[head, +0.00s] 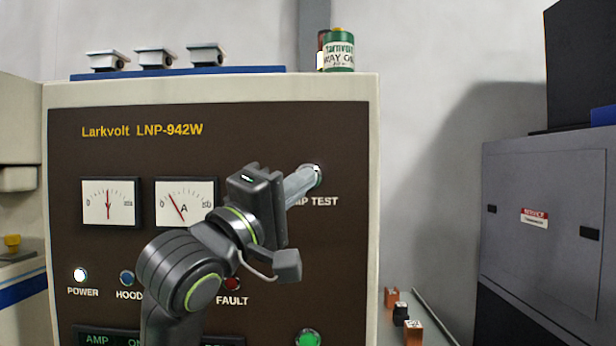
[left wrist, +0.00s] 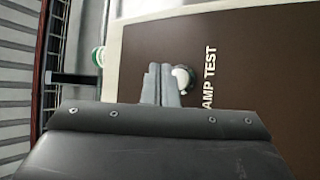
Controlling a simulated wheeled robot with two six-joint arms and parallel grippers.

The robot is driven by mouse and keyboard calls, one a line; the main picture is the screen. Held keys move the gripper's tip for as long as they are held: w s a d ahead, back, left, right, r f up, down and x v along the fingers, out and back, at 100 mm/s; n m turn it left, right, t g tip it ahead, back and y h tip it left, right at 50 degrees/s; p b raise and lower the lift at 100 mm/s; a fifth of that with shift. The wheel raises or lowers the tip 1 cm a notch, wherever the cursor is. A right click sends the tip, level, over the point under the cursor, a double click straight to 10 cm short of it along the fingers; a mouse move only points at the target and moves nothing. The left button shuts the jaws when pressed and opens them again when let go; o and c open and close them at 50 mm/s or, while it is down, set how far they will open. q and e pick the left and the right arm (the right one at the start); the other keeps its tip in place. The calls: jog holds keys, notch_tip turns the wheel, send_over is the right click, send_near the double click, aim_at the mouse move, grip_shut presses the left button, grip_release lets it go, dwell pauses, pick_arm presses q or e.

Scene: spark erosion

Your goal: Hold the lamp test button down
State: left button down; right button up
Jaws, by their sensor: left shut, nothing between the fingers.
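The lamp test button (head: 316,172) is a pale round button in a metal ring, high on the right of the brown panel. Its label is partly covered by my arm in the head view. My left gripper (head: 308,178) is shut and empty, with its fingertips at the button. In the left wrist view the shut fingers (left wrist: 162,84) reach to the edge of the button (left wrist: 184,79), beside the "AMP TEST" lettering. I cannot tell for sure whether the tips press it in. My right gripper is in neither view.
The Larkvolt panel (head: 250,118) carries two gauges, a lit white power lamp (head: 80,275), a blue hood lamp (head: 127,278), a dark red fault lamp (head: 232,284) and a green button (head: 307,339). A green can (head: 338,52) stands on top. Small copper-coloured blocks (head: 413,333) lie at the lower right.

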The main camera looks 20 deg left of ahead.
pick_arm(q)
jog(key=shift+s+d, duration=0.2)
jog(key=shift+s, duration=0.5)
jog(key=shift+s+d, duration=0.2)
jog(key=shift+s, duration=0.45)
